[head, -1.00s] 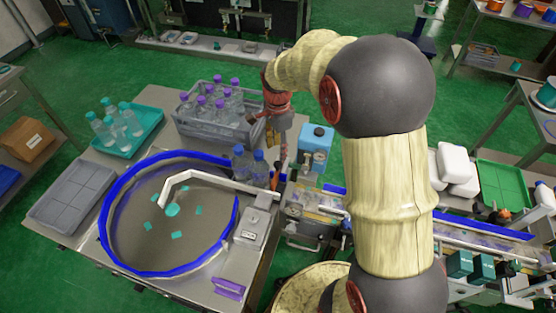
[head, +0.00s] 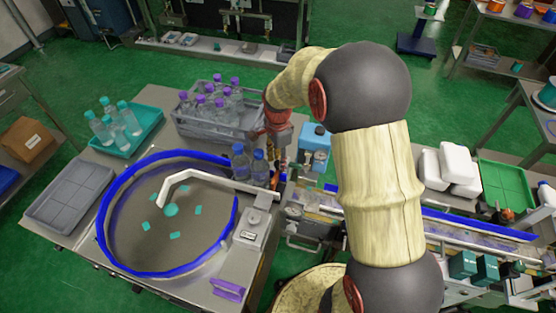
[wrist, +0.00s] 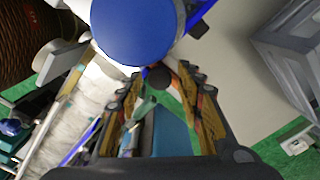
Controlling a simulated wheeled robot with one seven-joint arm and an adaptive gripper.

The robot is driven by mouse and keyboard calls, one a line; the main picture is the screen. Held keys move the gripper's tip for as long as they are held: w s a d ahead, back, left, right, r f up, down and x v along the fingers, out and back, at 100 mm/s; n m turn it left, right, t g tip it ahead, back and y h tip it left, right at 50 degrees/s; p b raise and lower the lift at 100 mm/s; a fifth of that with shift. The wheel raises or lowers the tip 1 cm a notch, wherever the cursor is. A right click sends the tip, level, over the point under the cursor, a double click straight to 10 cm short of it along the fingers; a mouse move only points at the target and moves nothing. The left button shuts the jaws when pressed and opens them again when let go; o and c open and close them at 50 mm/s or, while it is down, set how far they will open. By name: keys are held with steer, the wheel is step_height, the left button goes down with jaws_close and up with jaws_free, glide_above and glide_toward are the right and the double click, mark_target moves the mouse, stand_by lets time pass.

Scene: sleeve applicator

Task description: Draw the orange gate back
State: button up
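My gripper (wrist: 160,74) points down over the right rim of the round table, behind two blue-capped bottles. Its fingers are apart in the wrist view, with a dark round knob (wrist: 158,78) showing between the fingertips; no contact is clear. A small orange piece (wrist: 174,64), which looks like part of the orange gate, shows just past the fingertips. Most of the gate is hidden by the fingers and a bottle. One bottle's blue cap (wrist: 135,30) is large and close beside the fingers. In the head view the two bottles (head: 241,165) stand near the white guide rail.
The blue-rimmed round table (head: 125,215) carries several teal pieces and a curved white rail (head: 205,178). A grey crate (head: 190,128) of purple-capped bottles stands behind. A blue box (head: 314,135) with a gauge is close on the right, by the conveyor (head: 460,235).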

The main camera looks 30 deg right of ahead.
jaws_close()
stand_by(0.7)
